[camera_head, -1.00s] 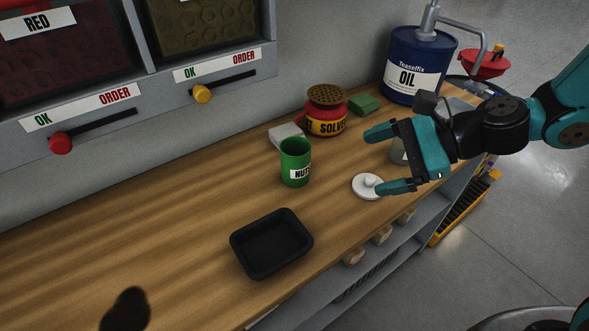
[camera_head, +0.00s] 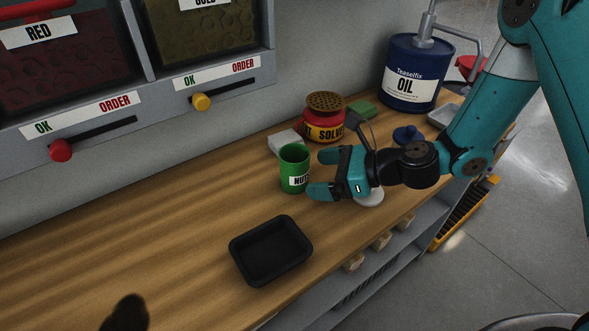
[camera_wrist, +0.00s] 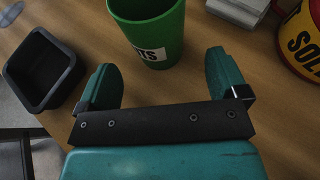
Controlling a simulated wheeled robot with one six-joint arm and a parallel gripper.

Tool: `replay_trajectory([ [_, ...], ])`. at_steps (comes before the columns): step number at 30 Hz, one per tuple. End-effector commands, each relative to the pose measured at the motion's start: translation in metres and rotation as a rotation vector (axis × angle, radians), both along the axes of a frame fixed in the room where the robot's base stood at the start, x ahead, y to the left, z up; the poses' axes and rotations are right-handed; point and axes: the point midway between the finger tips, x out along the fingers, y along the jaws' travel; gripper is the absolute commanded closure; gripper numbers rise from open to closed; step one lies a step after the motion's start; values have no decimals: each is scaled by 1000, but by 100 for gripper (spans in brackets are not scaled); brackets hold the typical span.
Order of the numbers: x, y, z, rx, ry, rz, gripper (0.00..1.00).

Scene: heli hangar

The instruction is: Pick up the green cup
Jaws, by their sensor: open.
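The green cup (camera_head: 294,168) stands upright on the wooden workbench, with a white label that reads in part "NUTS". My gripper (camera_head: 319,174) is open just to the right of the cup, its two teal fingers pointing toward it. In the wrist view the cup (camera_wrist: 155,30) is ahead of the gap between the open fingers (camera_wrist: 160,80), slightly beyond their tips. Nothing is between the fingers. The cup's top is cut off in the wrist view.
A black tray (camera_head: 271,250) lies in front of the cup. A red solvent can (camera_head: 325,120) and a pale block (camera_head: 287,140) stand behind it. A white round lid (camera_head: 369,198) is partly hidden under my gripper. A blue oil drum (camera_head: 414,72) stands farther right.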

Motion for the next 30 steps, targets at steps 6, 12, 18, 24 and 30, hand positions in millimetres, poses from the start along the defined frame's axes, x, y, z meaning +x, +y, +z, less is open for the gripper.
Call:
replay_trajectory([
  [6, 6, 28, -9, -2, -1, 6, 8],
  [12, 13, 46, -17, 0, -1, 3, 8],
  [18, 13, 46, -18, 0, -1, 0, 8],
  [24, 13, 46, -18, -1, -1, 0, 47],
  [30, 13, 46, -18, 0, -1, 1, 66],
])
